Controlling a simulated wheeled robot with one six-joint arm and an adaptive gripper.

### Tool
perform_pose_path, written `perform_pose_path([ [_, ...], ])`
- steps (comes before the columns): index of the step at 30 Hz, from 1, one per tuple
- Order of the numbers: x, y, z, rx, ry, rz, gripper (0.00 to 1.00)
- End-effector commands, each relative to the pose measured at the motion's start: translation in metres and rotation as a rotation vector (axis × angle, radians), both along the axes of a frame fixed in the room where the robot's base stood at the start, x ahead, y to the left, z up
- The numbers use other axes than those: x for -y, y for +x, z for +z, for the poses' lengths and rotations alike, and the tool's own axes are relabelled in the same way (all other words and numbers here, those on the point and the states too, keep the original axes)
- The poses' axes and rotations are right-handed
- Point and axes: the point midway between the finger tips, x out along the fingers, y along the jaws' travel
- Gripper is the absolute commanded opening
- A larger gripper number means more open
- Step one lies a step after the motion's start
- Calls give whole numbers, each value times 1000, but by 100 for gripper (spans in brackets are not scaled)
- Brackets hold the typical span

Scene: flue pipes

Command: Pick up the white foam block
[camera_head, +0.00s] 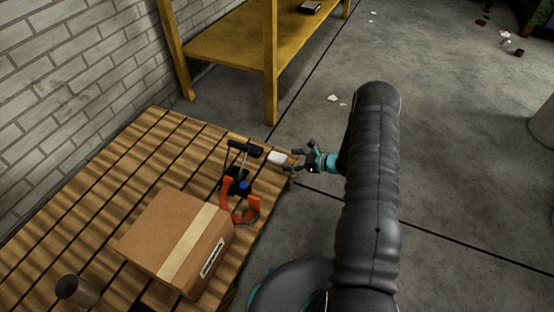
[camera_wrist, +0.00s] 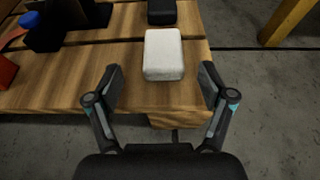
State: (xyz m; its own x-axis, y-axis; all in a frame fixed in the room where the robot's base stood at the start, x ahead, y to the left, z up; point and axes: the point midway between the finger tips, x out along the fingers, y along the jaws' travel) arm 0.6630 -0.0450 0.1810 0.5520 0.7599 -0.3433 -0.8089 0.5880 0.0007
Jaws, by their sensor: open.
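The white foam block (camera_wrist: 163,54) lies on the slatted wooden table near its edge. In the head view the block (camera_head: 277,157) shows as a small white shape at the table's far right corner. My gripper (camera_head: 296,160) is beside it, at the table edge, its fingers pointing left toward the block. In the wrist view my gripper (camera_wrist: 160,78) is open and empty, with one finger on each side of the block's near end. I cannot tell how far the fingertips are above the table.
A black-handled tool (camera_head: 243,150) and an orange item (camera_head: 240,199) lie close to the block. A taped cardboard box (camera_head: 180,240) and a dark cylinder (camera_head: 75,289) are on the wooden table (camera_head: 60,215). A yellow shelf (camera_head: 235,45) stands behind. The floor at right is mostly clear.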

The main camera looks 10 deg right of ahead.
Motion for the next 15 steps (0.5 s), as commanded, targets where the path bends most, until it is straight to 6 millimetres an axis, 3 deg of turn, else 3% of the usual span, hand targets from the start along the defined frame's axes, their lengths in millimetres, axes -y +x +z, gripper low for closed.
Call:
perform_pose_path([
  [10, -16, 13, -5, 2, 0, 2, 81],
  [15, -34, 28, -10, 1, 0, 4, 81],
])
